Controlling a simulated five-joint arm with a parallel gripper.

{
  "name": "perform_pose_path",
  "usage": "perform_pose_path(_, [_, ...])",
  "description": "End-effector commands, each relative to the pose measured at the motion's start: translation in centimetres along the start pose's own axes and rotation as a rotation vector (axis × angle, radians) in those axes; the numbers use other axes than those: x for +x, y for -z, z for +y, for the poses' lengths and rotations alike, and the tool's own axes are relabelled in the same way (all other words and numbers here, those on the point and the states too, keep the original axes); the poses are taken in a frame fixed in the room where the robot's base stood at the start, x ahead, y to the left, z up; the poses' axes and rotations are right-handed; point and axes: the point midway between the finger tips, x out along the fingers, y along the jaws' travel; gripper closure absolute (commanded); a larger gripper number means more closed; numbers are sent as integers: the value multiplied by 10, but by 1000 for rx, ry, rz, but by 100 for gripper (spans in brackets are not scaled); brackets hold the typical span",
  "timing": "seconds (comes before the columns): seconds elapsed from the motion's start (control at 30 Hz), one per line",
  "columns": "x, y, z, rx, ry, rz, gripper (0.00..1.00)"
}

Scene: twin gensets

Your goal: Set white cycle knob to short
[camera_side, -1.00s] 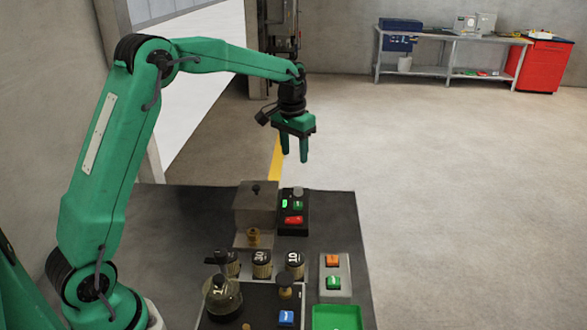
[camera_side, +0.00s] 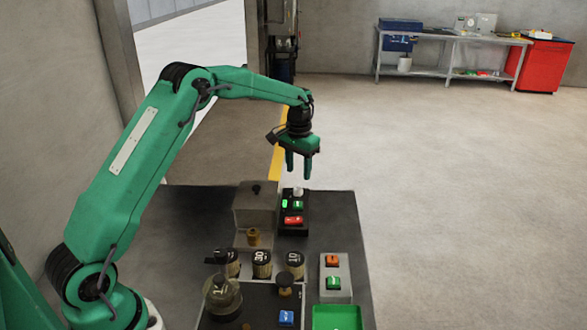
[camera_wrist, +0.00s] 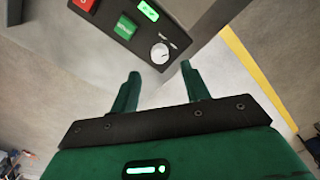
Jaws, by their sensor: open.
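The white cycle knob (camera_wrist: 159,53) sits on a dark control panel (camera_wrist: 120,14), beside a green button (camera_wrist: 125,28). In the side view the knob (camera_side: 298,191) is at the far end of the black panel box (camera_side: 293,229). My gripper (camera_side: 299,178) points down above the knob, open and empty. In the wrist view my gripper (camera_wrist: 163,75) has its two fingers apart, with the knob beyond the tips and roughly between them. The knob's small markings are too small to read.
A grey box (camera_side: 255,206) with a dark top knob stands left of the panel. Nearer are several numbered dark knobs, a panel with orange and green buttons (camera_side: 333,272) and a green tray (camera_side: 337,306). The floor to the right is clear.

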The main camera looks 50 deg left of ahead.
Motion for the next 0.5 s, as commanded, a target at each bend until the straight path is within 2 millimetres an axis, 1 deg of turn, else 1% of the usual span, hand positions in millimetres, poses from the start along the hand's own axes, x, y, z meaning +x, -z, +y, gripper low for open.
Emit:
perform_pose_path(0.03, [6,-1,0,0,0,-3,53])
perform_pose_path(0.3, [40,-1,0,0,0,-3,53])
perform_pose_path(0.5, [57,-1,0,0,0,-2,53])
